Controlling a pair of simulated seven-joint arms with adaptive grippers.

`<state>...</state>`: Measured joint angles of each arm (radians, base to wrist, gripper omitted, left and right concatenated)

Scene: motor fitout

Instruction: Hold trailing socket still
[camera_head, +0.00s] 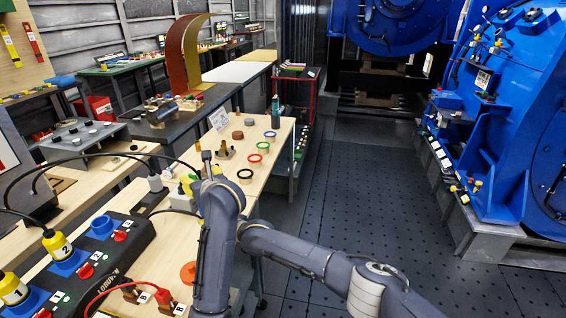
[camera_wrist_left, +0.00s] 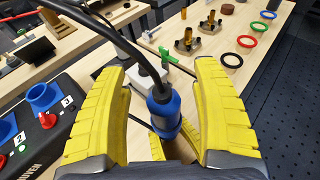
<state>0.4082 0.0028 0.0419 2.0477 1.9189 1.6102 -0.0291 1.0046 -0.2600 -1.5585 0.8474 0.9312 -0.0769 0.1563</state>
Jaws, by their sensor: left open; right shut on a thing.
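The trailing socket (camera_wrist_left: 164,112) is a blue connector on a thick black cable, in the left wrist view. My left gripper (camera_wrist_left: 160,72) is open, with one yellow finger on each side of the socket and a gap to both. Yellow fingers of my right gripper (camera_wrist_left: 174,143) show below the socket and are shut on it; the exact contact is partly hidden. In the head view the grippers are small and crowded behind my grey arm links, and the socket cannot be made out clearly there.
A black panel (camera_head: 115,250) with blue sockets, yellow plugs and red switches stands at the left. Coloured rings, including a green one (camera_head: 264,146), lie along the bench's right side. A grey control box (camera_head: 82,138) stands farther back. The dark floor at right is clear.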

